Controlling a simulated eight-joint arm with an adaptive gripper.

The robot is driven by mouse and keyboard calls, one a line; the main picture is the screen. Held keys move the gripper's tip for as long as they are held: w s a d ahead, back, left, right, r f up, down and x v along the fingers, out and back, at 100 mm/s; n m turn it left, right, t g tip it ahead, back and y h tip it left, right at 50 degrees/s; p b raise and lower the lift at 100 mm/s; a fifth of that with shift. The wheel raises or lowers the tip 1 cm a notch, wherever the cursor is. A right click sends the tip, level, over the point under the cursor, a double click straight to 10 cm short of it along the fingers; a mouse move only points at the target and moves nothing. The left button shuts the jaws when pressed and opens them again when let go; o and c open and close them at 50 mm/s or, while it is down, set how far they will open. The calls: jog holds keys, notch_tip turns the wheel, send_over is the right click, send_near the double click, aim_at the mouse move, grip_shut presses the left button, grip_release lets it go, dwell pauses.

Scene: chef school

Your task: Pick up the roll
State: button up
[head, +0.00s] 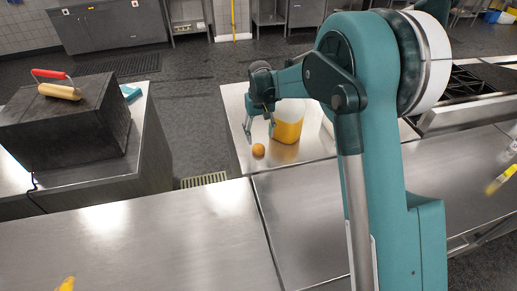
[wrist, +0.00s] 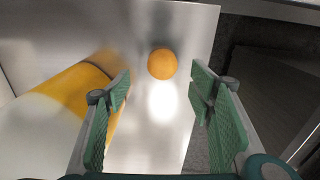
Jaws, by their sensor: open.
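My gripper (head: 259,122) is open and empty, pointing down above the counter close to the roll. Both green fingers of the gripper (wrist: 160,88) show in the wrist view, spread wide apart. The roll is fully in sight in both views.
A dark box (head: 65,125) carries a red-handled tool (head: 58,90). The front counter (head: 150,235) is mostly bare.

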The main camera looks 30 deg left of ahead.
aim_at(259, 145)
jog(key=shift+s+a+f, duration=0.15)
jog(key=shift+a+f, duration=0.15)
jog(key=shift+a, duration=0.05)
jog(key=shift+f, duration=1.3)
jog(key=shift+f+p, duration=0.3)
jog(key=shift+f, duration=2.3)
jog(key=shift+d, duration=0.1)
jog(key=c, duration=1)
